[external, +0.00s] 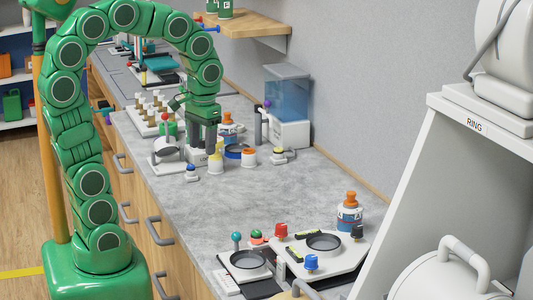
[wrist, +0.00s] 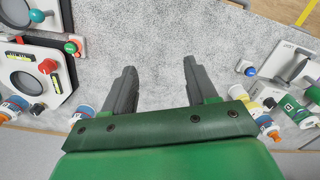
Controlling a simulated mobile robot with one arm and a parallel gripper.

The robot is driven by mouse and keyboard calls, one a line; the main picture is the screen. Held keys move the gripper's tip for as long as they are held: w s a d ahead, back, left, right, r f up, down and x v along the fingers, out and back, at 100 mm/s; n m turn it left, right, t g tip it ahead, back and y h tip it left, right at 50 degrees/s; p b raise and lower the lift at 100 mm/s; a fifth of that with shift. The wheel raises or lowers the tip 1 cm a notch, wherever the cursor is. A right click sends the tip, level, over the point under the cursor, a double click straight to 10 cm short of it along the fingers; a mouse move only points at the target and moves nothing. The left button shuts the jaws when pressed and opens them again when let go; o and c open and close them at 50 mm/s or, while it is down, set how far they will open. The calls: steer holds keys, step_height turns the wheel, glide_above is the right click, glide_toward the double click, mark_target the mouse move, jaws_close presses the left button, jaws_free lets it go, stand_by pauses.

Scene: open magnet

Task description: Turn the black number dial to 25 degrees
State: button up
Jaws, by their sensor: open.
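My green arm reaches over the grey counter, and my gripper (external: 204,142) points down near the devices on its far half. In the wrist view my gripper (wrist: 160,68) is open, with only bare counter between its dark fingers. No number scale can be read, so I cannot tell for sure which part is the number dial. A small black knob (external: 357,231) sits on the right of the white panel (external: 291,258) at the near end, far from my gripper. A black knob (wrist: 37,108) also shows beside that panel at left in the wrist view.
The panel also bears a red knob (external: 281,230), a blue knob (external: 312,262) and a dark round dish (external: 323,242). An orange-capped bottle (external: 349,214) stands behind it. The middle of the counter is clear.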

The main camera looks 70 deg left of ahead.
steer(key=w+a+n, duration=0.3)
steer(key=w+a, duration=0.4)
steer(key=n, duration=1)
glide_above(202, 140)
steer(key=shift+t, duration=0.3)
steer(key=f, duration=0.7)
steer(key=shift+w+d, duration=0.15)
steer(key=shift+d, duration=0.05)
steer(key=shift+a+f, duration=0.2)
steer(key=shift+a, duration=0.05)
steer(key=shift+f, duration=3.85)
steer(key=shift+c, duration=0.3)
